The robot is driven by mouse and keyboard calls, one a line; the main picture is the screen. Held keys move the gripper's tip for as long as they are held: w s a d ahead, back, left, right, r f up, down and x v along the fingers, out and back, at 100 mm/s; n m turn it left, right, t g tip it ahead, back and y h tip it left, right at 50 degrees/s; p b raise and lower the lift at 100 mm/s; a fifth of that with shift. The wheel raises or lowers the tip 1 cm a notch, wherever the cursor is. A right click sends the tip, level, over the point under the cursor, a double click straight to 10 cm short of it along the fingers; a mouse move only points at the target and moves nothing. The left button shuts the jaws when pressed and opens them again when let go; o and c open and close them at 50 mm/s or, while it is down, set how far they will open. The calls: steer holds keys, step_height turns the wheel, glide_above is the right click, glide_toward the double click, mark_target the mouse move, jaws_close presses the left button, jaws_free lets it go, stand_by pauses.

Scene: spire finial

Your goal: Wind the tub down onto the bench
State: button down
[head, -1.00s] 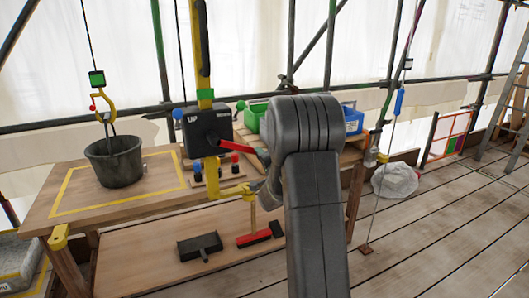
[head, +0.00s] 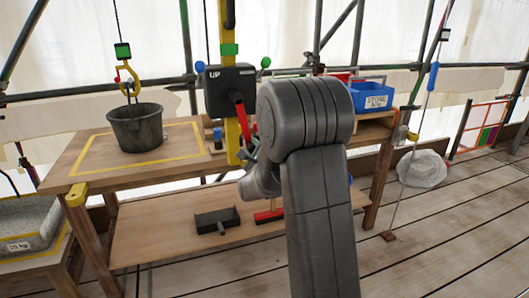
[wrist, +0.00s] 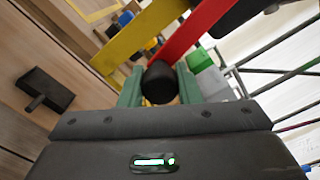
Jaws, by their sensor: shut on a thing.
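The dark grey tub (head: 137,130) is upright inside the yellow outline on the wooden bench (head: 90,155). It hangs by its bail from a yellow hook (head: 130,80) under a green-marked block. Its base is at or very near the bench top; I cannot tell whether it touches. The black winch box (head: 229,92), marked UP, sits on a yellow post, with a red crank arm (head: 243,120) slanting down right. In the wrist view, my gripper (wrist: 160,80) is shut on the crank's black knob (wrist: 160,86). My arm hides this grip in the head view.
A blue bin (head: 371,96) stands at the bench's right end. A black tool (head: 217,220) and a red-headed tool (head: 268,215) lie on the lower shelf. A wrapped white bundle (head: 422,168) sits on the floor to the right. The plank floor at right is mostly clear.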

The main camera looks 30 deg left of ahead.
steer(key=s+a+r+m+b, duration=0.1)
steer(key=s+a+m+b, duration=0.5)
steer(key=s+m+b, duration=0.1)
steer(key=shift+s+a, duration=0.35)
steer(key=shift+s, duration=0.1)
steer(key=shift+m, duration=0.3)
steer(key=c, duration=1.1)
jaws_free()
steer(key=shift+r, duration=0.1)
steer(key=shift+o, duration=0.2)
steer(key=v, duration=1.3)
steer(key=shift+s+d+b, duration=0.25)
steer(key=shift+s+b, duration=0.05)
steer(key=shift+b, duration=0.05)
steer(key=shift+w+a, duration=0.1)
steer(key=shift+a, duration=0.05)
